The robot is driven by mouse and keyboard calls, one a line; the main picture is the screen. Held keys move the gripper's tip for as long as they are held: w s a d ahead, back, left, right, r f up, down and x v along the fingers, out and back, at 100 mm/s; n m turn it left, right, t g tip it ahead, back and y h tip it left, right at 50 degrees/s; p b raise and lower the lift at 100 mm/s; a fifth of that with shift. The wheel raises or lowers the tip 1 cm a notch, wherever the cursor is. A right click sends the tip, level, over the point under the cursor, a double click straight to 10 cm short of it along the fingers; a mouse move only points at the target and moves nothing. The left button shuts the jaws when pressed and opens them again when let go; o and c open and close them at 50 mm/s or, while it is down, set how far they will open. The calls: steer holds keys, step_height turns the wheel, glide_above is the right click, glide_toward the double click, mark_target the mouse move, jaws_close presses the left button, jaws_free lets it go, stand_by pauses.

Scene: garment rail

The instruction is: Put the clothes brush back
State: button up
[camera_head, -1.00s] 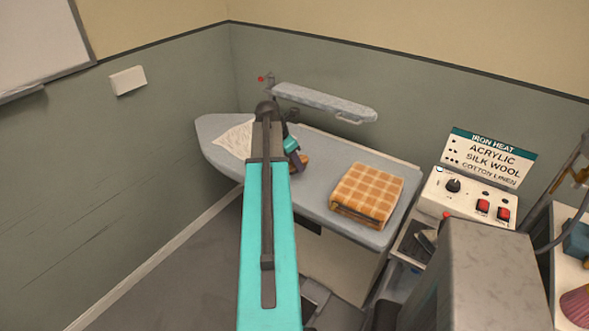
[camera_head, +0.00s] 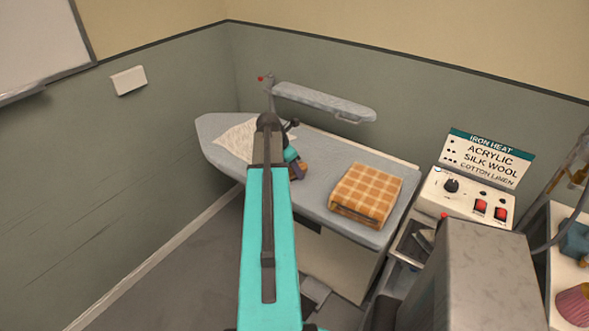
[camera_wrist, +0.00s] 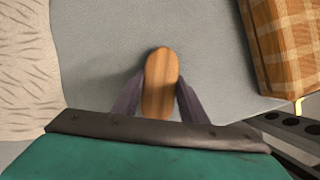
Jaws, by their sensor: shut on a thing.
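The clothes brush shows as an oval, striped wooden piece (camera_wrist: 161,80) in the wrist view. My gripper (camera_wrist: 160,92) is shut on it, with one dark purple finger against each long side. In the head view my gripper (camera_head: 297,172) is low over the ironing board, and the brush (camera_head: 304,170) is a small brown patch beside the fingers, mostly hidden. The ironing board (camera_head: 318,195) has a grey cover. I cannot tell whether the brush touches it.
A folded orange checked cloth (camera_head: 366,192) lies to the right on the board. A pale patterned cloth (camera_head: 236,138) lies to the left. A narrow sleeve board (camera_head: 325,101) stands above the back edge. An iron heat control box (camera_head: 465,196) stands at right.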

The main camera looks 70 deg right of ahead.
steer(key=shift+f, duration=0.1)
steer(key=o, duration=1)
steer(key=shift+r, duration=0.2)
steer(key=b+v, duration=0.3)
steer(key=v, duration=0.9)
steer(key=shift+w+f, duration=0.1)
